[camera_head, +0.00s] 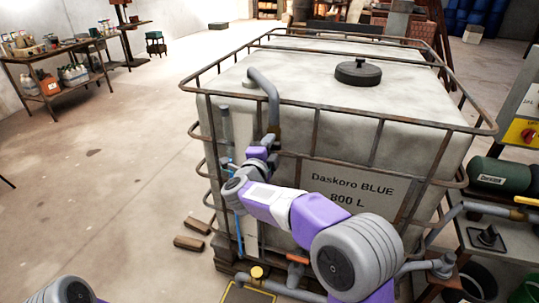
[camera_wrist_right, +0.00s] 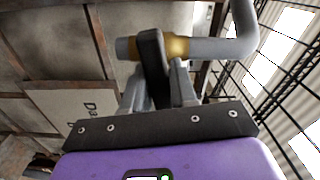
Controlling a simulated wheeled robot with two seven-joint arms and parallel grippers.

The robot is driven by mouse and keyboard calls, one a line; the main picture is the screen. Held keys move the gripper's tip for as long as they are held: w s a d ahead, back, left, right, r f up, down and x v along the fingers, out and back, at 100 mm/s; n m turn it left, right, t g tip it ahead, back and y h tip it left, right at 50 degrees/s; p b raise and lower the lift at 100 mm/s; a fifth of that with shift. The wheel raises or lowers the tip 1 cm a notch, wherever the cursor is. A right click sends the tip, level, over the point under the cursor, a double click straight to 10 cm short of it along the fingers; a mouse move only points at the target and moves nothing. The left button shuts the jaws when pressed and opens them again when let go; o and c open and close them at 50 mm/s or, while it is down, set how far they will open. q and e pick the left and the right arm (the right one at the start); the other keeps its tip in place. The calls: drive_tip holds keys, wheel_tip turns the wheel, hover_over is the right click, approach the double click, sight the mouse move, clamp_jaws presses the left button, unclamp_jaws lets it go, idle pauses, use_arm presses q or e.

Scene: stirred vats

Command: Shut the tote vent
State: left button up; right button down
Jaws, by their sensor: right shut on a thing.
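The tote (camera_head: 330,130) is a pale tank in a rusty cage, labelled "Daskoro BLUE 800 L". A bent grey vent pipe (camera_head: 266,84) runs over its front left top edge and down to a brass valve (camera_head: 273,131). In the right wrist view, the brass valve (camera_wrist_right: 176,47) sits on the grey pipe (camera_wrist_right: 222,47), with a dark lever (camera_wrist_right: 152,62) across it. My right gripper (camera_wrist_right: 157,92) is shut on this lever. In the head view, my right gripper (camera_head: 263,147) is small and partly hidden at the valve. My left gripper is out of view.
A black lid (camera_head: 358,72) sits on top of the tote. A yellow panel with a red knob (camera_head: 524,134) and a green Daskoro cylinder (camera_head: 500,174) are at right. Wooden blocks (camera_head: 190,243) lie on the floor. The floor at left is mostly clear, with loaded shelves (camera_head: 60,52) behind.

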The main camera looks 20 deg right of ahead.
drive_tip(key=shift+f+m+b, duration=0.2)
drive_tip(key=shift+m+b, duration=0.75)
drive_tip(key=shift+m, duration=0.05)
drive_tip(key=c, duration=1)
unclamp_jaws()
drive_tip(key=shift+r, duration=0.1)
drive_tip(key=p+v, duration=0.1)
drive_tip(key=v, duration=0.6)
drive_tip(key=shift+s+a, duration=0.2)
drive_tip(key=shift+s, duration=0.05)
